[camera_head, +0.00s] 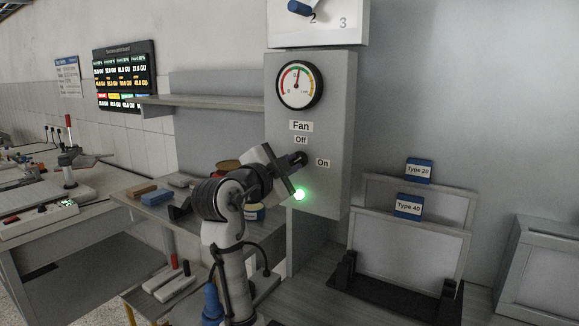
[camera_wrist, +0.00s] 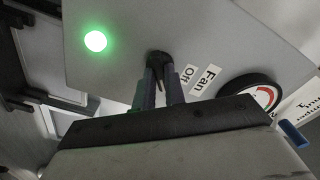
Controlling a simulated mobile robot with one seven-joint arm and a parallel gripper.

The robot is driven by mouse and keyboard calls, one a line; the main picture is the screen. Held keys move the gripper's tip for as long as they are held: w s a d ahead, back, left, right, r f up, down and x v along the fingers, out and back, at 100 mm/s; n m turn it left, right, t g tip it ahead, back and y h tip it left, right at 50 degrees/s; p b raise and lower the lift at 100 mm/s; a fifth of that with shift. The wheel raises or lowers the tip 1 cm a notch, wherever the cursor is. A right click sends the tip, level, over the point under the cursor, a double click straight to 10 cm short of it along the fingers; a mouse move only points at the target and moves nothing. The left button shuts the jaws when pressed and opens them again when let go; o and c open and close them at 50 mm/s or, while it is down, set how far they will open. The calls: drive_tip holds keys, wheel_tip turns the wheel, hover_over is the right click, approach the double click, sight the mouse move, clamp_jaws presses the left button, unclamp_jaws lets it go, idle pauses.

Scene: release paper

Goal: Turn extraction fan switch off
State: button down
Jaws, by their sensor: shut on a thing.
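The fan switch is a small black knob (camera_head: 302,157) on the front of a grey control box (camera_head: 335,118). Its "Fan" (camera_head: 301,126) and "Off" (camera_head: 300,140) labels are above it, and the "On" label (camera_head: 322,162) is to its right. My gripper (camera_head: 293,162) reaches the switch from the left and partly hides it. In the wrist view the two fingers of my gripper (camera_wrist: 160,82) are shut on the black knob (camera_wrist: 158,56). Which label the knob points to is hard to tell. A green lamp (camera_head: 299,194) below the switch is lit; it also shows in the wrist view (camera_wrist: 95,41).
A round gauge (camera_head: 299,85) is above the switch, and a blue selector knob (camera_head: 300,8) is on the box above. Framed panels marked "Type 20" (camera_head: 419,170) and "Type 40" (camera_head: 408,205) stand on the right. A cluttered bench (camera_head: 150,212) is on the left.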

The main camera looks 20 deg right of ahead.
drive_tip(key=n, duration=0.5)
drive_tip(key=shift+n+p, duration=0.3)
drive_tip(key=shift+p, duration=0.05)
drive_tip(key=n+p, duration=0.1)
drive_tip(key=n, duration=0.4)
drive_tip(key=shift+f, duration=0.1)
drive_tip(key=c, duration=1.5)
unclamp_jaws()
drive_tip(key=shift+o, duration=0.2)
drive_tip(key=b+v, duration=0.4)
drive_tip(key=v, duration=0.9)
drive_tip(key=shift+s+a, duration=0.25)
drive_tip(key=shift+a, duration=0.05)
